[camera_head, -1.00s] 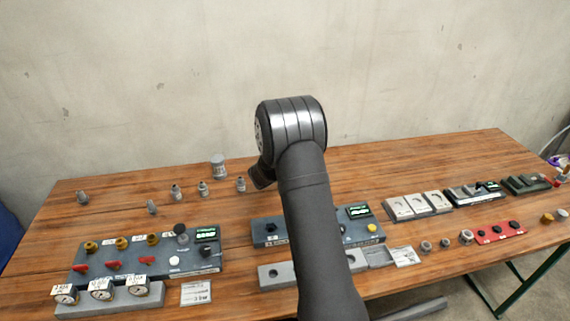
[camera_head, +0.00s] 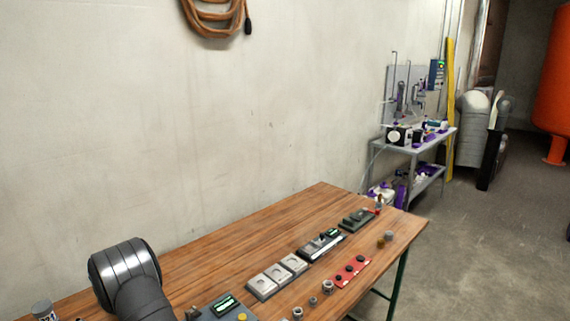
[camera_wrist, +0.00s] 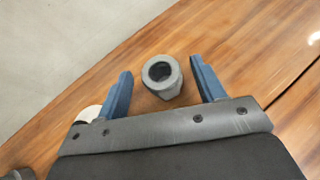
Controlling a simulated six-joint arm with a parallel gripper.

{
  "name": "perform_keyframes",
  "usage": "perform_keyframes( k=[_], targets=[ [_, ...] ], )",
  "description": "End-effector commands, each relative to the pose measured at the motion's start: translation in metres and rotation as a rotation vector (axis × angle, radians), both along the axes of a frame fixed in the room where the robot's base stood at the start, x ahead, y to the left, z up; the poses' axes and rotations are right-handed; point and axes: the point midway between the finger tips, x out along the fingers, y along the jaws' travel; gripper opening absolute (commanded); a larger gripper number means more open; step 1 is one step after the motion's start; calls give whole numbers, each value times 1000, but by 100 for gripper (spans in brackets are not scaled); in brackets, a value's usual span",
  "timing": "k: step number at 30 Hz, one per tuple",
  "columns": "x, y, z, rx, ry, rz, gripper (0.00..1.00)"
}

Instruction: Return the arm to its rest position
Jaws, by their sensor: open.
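My gripper (camera_wrist: 165,95) shows in the wrist view with its two blue fingers spread apart. It is open and nothing is held between the fingers. A grey hollow fitting (camera_wrist: 162,77) is seen between and beyond the fingertips, over the wooden table (camera_wrist: 220,50); I cannot tell how far below it is. In the head view my arm (camera_head: 125,275) stands at the lower left, and the gripper itself is out of sight there.
On the table (camera_head: 190,268) are a panel with a green display (camera_head: 224,305), a block with light plates (camera_head: 278,275), dark modules (camera_head: 322,243), a red strip (camera_head: 346,270) and loose fittings (camera_head: 328,287). A grey cylinder (camera_head: 42,310) is at lower left. A side cart (camera_head: 415,150) stands beyond.

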Motion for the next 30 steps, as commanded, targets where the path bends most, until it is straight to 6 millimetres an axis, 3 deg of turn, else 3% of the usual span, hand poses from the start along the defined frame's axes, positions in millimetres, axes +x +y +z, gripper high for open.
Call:
perform_keyframes(
  k=[5,7,12,23,30],
  targets=[
    [18,4,-15,-1,1,-1,63],
    [18,4,0,3,-2,-1,63],
    [17,4,11,1,-1,-2,63],
    [17,4,12,1,-1,-1,63],
    [16,4,-7,-2,3,0,63]
  ],
)
